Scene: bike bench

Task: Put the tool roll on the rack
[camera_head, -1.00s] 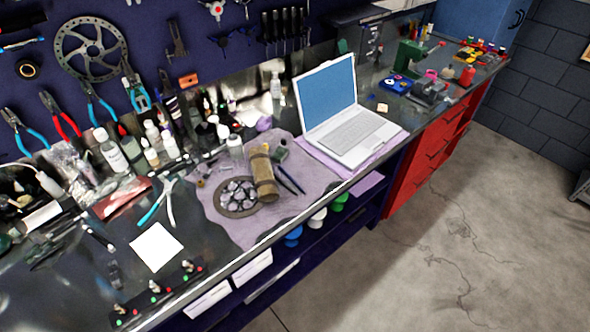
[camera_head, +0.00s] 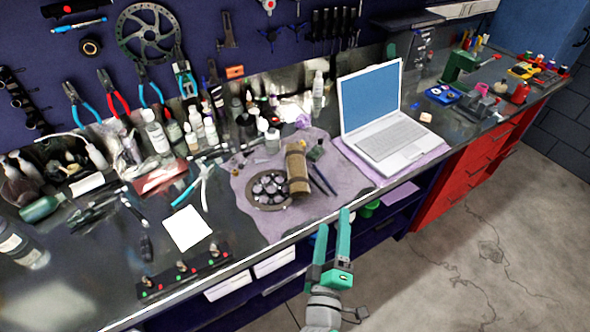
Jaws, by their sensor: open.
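The tool roll (camera_head: 298,170) is a tan-brown cylinder with darker bands. My gripper (camera_head: 333,222) has teal fingers spread apart and empty. In the picture it is in front of the bench's front edge, below and right of the tool roll and apart from it. A low black strip with silver pegs and red and green dots (camera_head: 184,275) lies at the bench's front left; I cannot tell whether it is the rack.
An open laptop (camera_head: 385,135) stands right of the roll. A white sheet (camera_head: 188,229) and teal-handled pliers (camera_head: 193,187) lie to the left. Several bottles stand behind, below a tool wall. Dark pens lie just right of the roll. Shelves are under the bench.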

